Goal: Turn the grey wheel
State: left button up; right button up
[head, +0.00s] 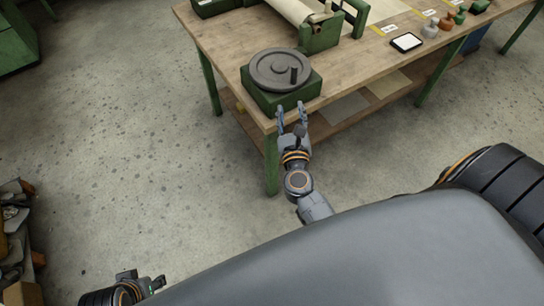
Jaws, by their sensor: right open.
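The grey wheel (274,71) lies flat on top of a green box (289,101) at the near left corner of the wooden table. A dark upright handle knob (293,75) stands on the wheel's right side. My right gripper (291,108) is open and empty at the table's front edge, just in front of the green box and below the wheel in the picture. It looks apart from the wheel. My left gripper (141,281) is at the bottom left, over the floor and far from the wheel. Its fingers are too small and partly cut off to judge.
The wooden table (228,43) has green legs and a lower shelf. Behind the wheel is a green stand with a pale roll (303,10). A black-framed tablet (406,42) and several small coloured items lie to the right. Clutter (16,240) is at far left; the floor between is clear.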

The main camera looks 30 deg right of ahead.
jog(key=s+a+f+n+g+y+b, duration=0.1)
jog(key=s+a+f+n+y, duration=0.1)
jog(key=f+n, duration=0.7)
jog(key=s+a+f+n+g+y+b, duration=0.1)
jog(key=a+f+n+y, duration=0.3)
jog(key=f+n, duration=0.5)
notch_tip(320, 180, down, 7)
jog(key=shift+s+a+r+g+y+b, duration=0.1)
jog(key=shift+s+a+g+y+b, duration=0.2)
jog(key=shift+s+a+b, duration=0.7)
jog(key=shift+w+a, duration=0.1)
jog(key=shift+w, duration=0.05)
